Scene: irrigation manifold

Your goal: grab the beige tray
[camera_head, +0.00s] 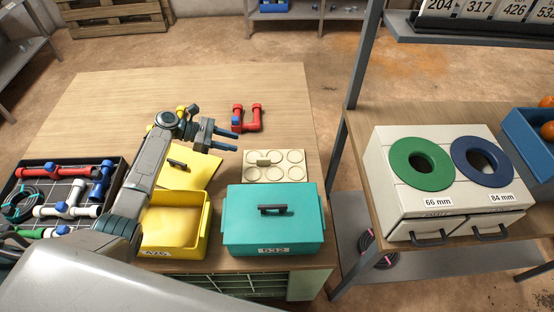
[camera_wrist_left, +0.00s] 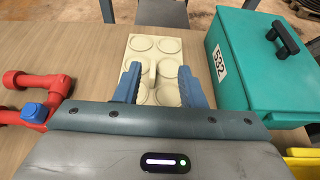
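The beige tray (camera_head: 278,166) lies on the wooden table, behind the teal box. It has round recesses in two rows and a small raised grip at its middle. In the left wrist view the tray (camera_wrist_left: 155,56) shows beyond and between my fingers, which hide part of it. My left gripper (camera_head: 230,140) is open and empty, above the table and up and left of the tray in the head view. Its two blue fingers (camera_wrist_left: 157,82) stand apart in the left wrist view, with the tray's grip partly visible between them. My right gripper is in neither view.
The closed teal box (camera_head: 274,222) stands just in front of the tray. A yellow box (camera_head: 172,228) stands left of it, with a yellow lid (camera_head: 196,168) behind. A red pipe piece (camera_head: 248,124) lies behind the tray. A pipe-filled black crate (camera_head: 45,178) is at left.

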